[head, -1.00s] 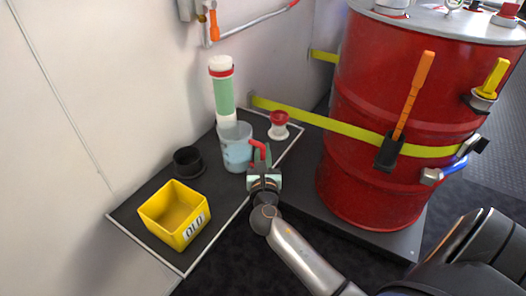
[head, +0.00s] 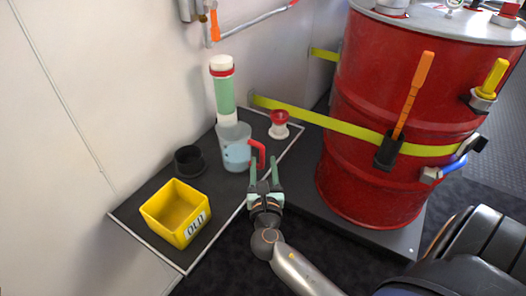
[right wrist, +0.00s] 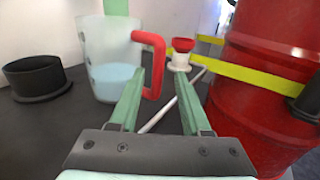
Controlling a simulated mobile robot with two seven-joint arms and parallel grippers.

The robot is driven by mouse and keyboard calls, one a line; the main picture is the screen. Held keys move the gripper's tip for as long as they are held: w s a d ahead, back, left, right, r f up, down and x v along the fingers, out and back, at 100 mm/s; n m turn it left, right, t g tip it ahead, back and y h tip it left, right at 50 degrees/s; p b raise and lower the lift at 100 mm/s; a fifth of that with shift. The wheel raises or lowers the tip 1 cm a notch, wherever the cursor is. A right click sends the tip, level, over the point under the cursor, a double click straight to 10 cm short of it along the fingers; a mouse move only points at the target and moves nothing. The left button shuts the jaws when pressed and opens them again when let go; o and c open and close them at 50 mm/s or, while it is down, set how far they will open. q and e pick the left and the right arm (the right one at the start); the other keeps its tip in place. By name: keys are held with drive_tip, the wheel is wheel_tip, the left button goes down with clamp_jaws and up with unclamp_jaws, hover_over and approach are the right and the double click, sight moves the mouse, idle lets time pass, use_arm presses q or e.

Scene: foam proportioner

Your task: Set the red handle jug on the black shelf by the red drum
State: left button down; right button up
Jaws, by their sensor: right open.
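The jug (head: 235,148) is translucent with pale blue liquid and a red handle (head: 258,154). It stands upright on the black shelf (head: 225,185) beside the red drum (head: 350,150), in front of the green and white cylinder. My right gripper (head: 264,172) is open and empty, just in front of the handle. In the right wrist view the jug (right wrist: 109,60) is ahead to the left. The handle (right wrist: 151,65) shows beyond the green fingers (right wrist: 160,95), close to the left one; the jaws do not hold it. My left gripper is not in view.
A yellow bin (head: 176,212) marked OLD and a black round cup (head: 188,160) stand left of the jug. A white piece with a red top (head: 279,125) stands right of it. The green and white cylinder (head: 223,92) is close behind. A yellow strap (head: 330,122) runs to the drum.

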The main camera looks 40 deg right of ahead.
drive_tip(key=v, duration=0.6)
drive_tip(key=a+r+m+t+y, duration=0.4)
drive_tip(key=a+r+m+y, duration=0.45)
drive_tip(key=a+y, duration=0.4)
drive_tip(key=s+a+r+m+t+y, duration=0.1)
drive_tip(key=s+r+m+y, duration=0.3)
drive_tip(key=r, duration=0.5)
drive_tip(key=s+a+r+m+t+y, duration=0.2)
drive_tip(key=s+r+m+y, duration=0.2)
drive_tip(key=s+r+y, duration=0.4)
drive_tip(key=shift+r+y, duration=0.45)
drive_tip(key=shift+r, duration=0.1)
